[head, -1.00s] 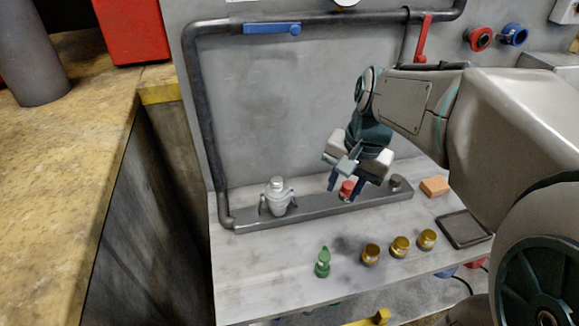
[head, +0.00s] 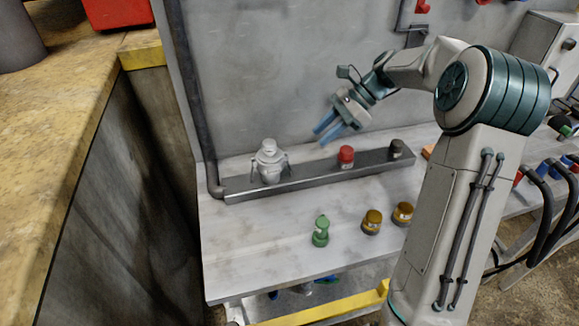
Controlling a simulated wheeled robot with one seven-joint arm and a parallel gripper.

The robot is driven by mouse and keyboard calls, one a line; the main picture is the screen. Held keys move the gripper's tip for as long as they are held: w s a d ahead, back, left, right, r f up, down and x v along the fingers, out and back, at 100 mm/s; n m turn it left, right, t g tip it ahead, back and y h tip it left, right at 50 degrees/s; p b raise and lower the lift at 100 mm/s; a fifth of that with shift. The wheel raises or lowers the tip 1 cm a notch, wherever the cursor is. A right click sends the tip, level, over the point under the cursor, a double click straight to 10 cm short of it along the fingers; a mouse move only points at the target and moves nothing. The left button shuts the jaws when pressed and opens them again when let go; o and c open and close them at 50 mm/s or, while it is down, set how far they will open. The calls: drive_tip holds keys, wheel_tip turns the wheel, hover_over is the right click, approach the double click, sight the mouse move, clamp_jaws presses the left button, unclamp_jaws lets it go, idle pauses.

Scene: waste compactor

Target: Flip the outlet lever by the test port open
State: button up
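My gripper (head: 329,133) is raised in front of the grey back panel, above the rail. Its two blue fingers point down and left, with a gap between them and nothing held. The lower end of a red lever (head: 422,7) shows at the top edge, up and right of my gripper and apart from it. The rest of that lever is cut off. I cannot tell which lever is the outlet lever, and no test port can be made out.
A green bottle (head: 321,231) and amber jars (head: 372,221) stand in front. A grey pipe (head: 190,90) runs down the left.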

drive_tip(key=x, duration=1.3)
drive_tip(key=shift+a, duration=0.1)
clamp_jaws()
